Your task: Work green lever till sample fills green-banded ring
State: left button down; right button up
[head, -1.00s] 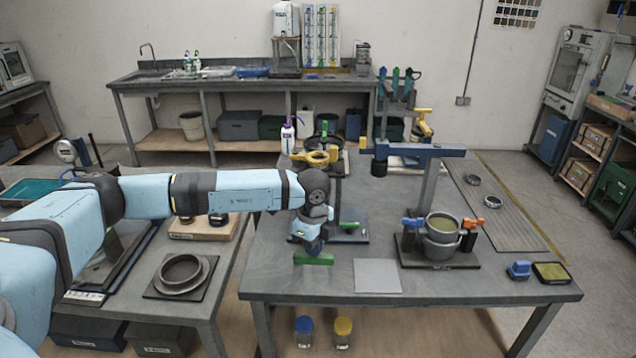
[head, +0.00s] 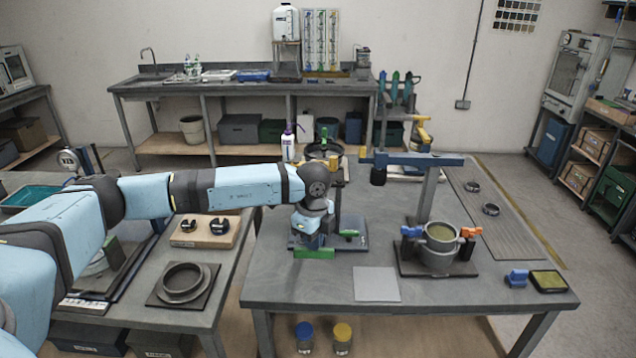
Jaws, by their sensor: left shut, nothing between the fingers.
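My left gripper (head: 311,242) is shut and empty at the left side of the near bench. The green lever bar (head: 314,253) shows right under its fingertips; I cannot tell if they touch. The bar is by the dark base plate (head: 352,245) of a small upright device, which my wrist partly hides. A smaller green knob (head: 349,233) sits on that base. I cannot make out a green band on any ring, and the sample at the device is hidden. My right gripper is not in view.
A pot (head: 440,247) with olive contents stands between a blue and an orange clamp under a blue overhead arm (head: 415,159). A grey sheet (head: 377,284) lies in front. A round mould (head: 184,280) is on the left bench.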

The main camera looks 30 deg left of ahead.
pick_arm(q)
notch_tip(320, 180, up, 9)
jog(key=p, duration=0.4)
jog(key=shift+w+a+f, duration=0.15)
jog(key=shift+w+a, duration=0.1)
jog(key=shift+w, duration=0.2)
dwell(0.4)
